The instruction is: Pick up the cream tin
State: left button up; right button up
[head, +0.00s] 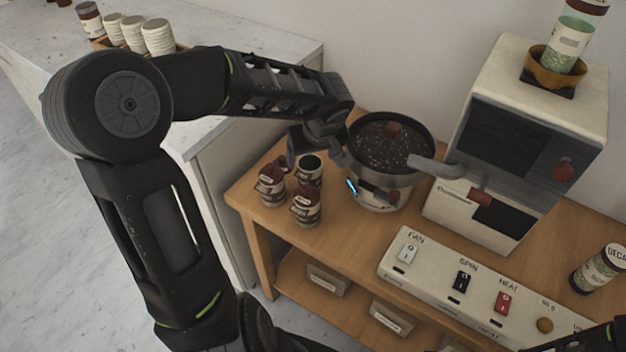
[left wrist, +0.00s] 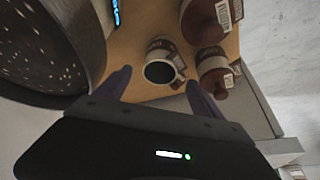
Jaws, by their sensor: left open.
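Three small brown-and-white labelled tins stand together at the left end of the wooden cart; I cannot read which label says cream. One, a tin with a dark round top (head: 309,170), stands at the back right of the group; it also shows in the left wrist view (left wrist: 162,68). The other two, a left brown-topped tin (head: 271,187) and a front brown-topped tin (head: 307,208), stand close by. My left gripper (head: 316,150) is open above the dark-topped tin. In the left wrist view its fingers (left wrist: 157,86) appear on either side of that tin, with no visible grip. My right gripper is not in view.
A round roaster pan (head: 405,178) with dark beans stands close right of the tins. A cream-coloured machine (head: 535,110) and a switch panel (head: 435,275) are farther right. A decaf canister (head: 600,268) stands at the right edge.

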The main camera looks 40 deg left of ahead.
aim_at(309, 168)
pick_arm(q)
jog(key=shift+f, duration=0.1)
jog(key=shift+x, duration=1.3)
jog(key=shift+x, duration=2.65)
jog(key=shift+c, duration=0.6)
grip_shut()
